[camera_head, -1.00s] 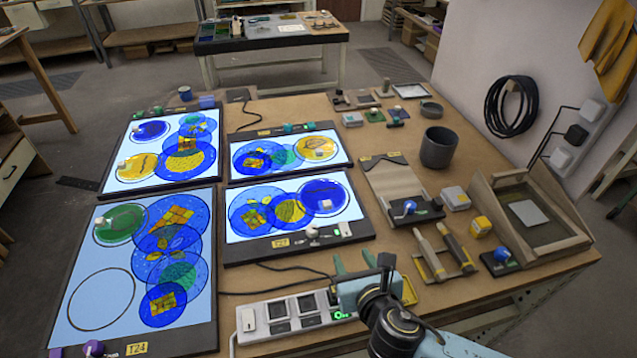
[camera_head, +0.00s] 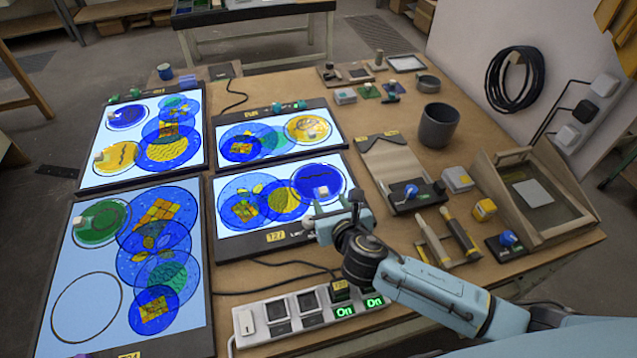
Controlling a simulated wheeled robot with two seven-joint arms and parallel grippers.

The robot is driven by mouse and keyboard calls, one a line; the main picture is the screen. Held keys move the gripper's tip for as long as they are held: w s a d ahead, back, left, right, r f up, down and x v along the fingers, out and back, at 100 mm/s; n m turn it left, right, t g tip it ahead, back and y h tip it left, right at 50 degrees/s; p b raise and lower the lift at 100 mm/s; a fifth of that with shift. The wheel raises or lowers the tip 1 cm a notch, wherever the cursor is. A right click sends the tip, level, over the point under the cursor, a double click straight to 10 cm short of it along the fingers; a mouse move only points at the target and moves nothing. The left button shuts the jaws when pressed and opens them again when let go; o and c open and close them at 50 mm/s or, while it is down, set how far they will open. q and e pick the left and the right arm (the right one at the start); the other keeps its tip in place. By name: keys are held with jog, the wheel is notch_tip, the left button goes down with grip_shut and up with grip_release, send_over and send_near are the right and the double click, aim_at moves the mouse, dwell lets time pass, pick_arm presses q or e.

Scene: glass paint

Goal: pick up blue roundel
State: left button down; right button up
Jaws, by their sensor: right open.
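A blue roundel (camera_head: 319,181) with a small pale block on it lies at the right end of the lit panel labelled T27 (camera_head: 262,247). A second blue roundel (camera_head: 127,117), also with a small block on it, lies on the far left lit panel (camera_head: 98,166). My right gripper (camera_head: 334,204) is open, over the near right edge of the T27 panel, just on the near side of the first roundel. Its body hides part of the panel's front frame. I cannot tell its height above the panel. My left gripper is out of view.
A power strip (camera_head: 270,342) with lit On signs lies at the front. Right of the panel are a board with a blue-knobbed tool (camera_head: 411,192), brushes (camera_head: 432,240) and a dark grey cup (camera_head: 438,126). Cables run behind my right arm.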

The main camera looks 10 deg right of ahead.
aim_at(325, 193)
jog(key=x, duration=0.5)
jog(key=shift+b, duration=0.35)
jog(key=shift+s, duration=0.1)
grip_shut()
